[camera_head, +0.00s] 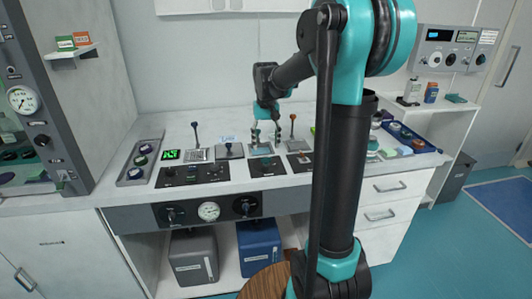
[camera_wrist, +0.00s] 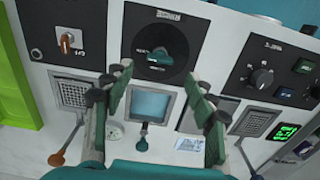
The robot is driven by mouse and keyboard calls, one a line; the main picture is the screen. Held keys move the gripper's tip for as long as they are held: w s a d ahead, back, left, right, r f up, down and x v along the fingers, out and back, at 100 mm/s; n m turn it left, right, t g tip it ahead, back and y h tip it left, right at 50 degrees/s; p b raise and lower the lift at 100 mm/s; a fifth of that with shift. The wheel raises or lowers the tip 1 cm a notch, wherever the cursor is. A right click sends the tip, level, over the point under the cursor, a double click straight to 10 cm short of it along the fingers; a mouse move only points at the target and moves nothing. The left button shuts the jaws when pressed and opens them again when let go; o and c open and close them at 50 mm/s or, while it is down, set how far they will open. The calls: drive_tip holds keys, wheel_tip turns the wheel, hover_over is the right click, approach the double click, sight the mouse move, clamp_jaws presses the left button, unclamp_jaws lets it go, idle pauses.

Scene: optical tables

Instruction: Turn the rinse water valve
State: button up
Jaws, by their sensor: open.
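A dark teal knob (camera_wrist: 160,56) sits on a black panel with a small label I cannot read. It appears in the wrist view just beyond the fingertips, near the middle. I cannot tell for certain from the labels which control is the rinse water valve. My gripper (camera_wrist: 160,74) is open and empty, with its fingers spread on either side of a small grey-blue screen (camera_wrist: 150,104). In the head view my gripper (camera_head: 265,141) points down over the bench, behind the black panel (camera_head: 267,167).
An orange-tipped lever (camera_head: 293,121) and a blue-tipped lever (camera_head: 195,127) rise from the bench on either side of my gripper. A tray (camera_head: 126,177) is at left. The front panel carries a gauge (camera_head: 208,211) between black knobs. A blue tray (camera_head: 422,146) is at right.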

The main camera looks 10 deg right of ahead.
sight(266, 158)
wheel_tip(266, 158, up, 6)
idle(0.5)
drive_tip(key=s+d+f+t, duration=0.1)
drive_tip(key=s+f+t, duration=0.1)
drive_tip(key=s+f, duration=0.8)
drive_tip(key=s+d+f+t, duration=0.2)
drive_tip(key=s+f, duration=0.8)
drive_tip(key=s, duration=0.3)
drive_tip(key=shift+s+d, duration=0.3)
